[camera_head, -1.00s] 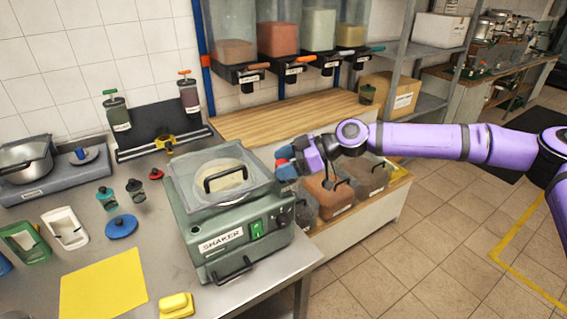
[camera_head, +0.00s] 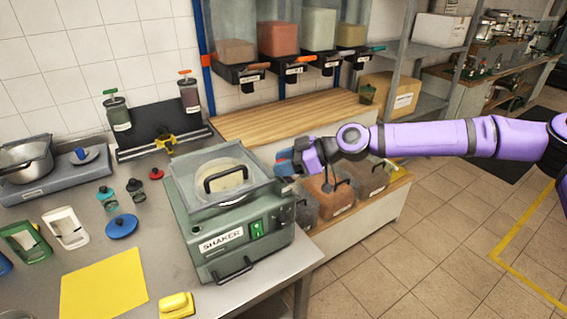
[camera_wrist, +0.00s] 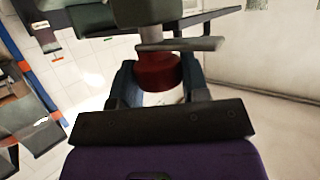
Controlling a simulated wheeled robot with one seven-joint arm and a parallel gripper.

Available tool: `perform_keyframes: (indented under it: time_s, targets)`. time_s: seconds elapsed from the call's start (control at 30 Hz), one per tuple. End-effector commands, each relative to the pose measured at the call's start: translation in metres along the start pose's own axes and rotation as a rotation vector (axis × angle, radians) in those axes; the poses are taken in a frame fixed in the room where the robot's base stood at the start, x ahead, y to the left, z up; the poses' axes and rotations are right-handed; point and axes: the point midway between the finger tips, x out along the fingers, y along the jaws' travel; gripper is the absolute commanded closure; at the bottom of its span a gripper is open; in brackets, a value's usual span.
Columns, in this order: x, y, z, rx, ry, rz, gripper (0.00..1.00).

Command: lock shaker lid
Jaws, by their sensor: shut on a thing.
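The shaker (camera_head: 225,230) is a green box with a clear lid (camera_head: 180,185) on top, which looks closed. The lid has a black handle (camera_head: 226,179). My gripper (camera_head: 283,163) is at the shaker's right side, level with the lid. In the wrist view my gripper (camera_wrist: 157,88) is shut on a dark red knob (camera_wrist: 158,72), with one finger on each side of it. A grey bar (camera_wrist: 180,45) lies just beyond the knob. In the head view the knob is mostly hidden by the gripper.
The steel table (camera_head: 90,225) holds a yellow mat (camera_head: 104,284), a blue round lid (camera_head: 121,227), a yellow block (camera_head: 176,305) and small bottles (camera_head: 107,198). Bins (camera_head: 330,195) stand below the wooden shelf (camera_head: 290,118), close under my arm.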

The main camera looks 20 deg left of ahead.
Motion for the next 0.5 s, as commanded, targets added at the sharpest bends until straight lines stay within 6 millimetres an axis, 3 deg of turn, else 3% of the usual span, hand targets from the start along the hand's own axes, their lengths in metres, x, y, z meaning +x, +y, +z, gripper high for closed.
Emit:
perform_keyframes:
  time_s: [0.5]
  targets:
    - [0.0001,-0.0015,-0.0015,0.132,-0.005,0.341,0.82]
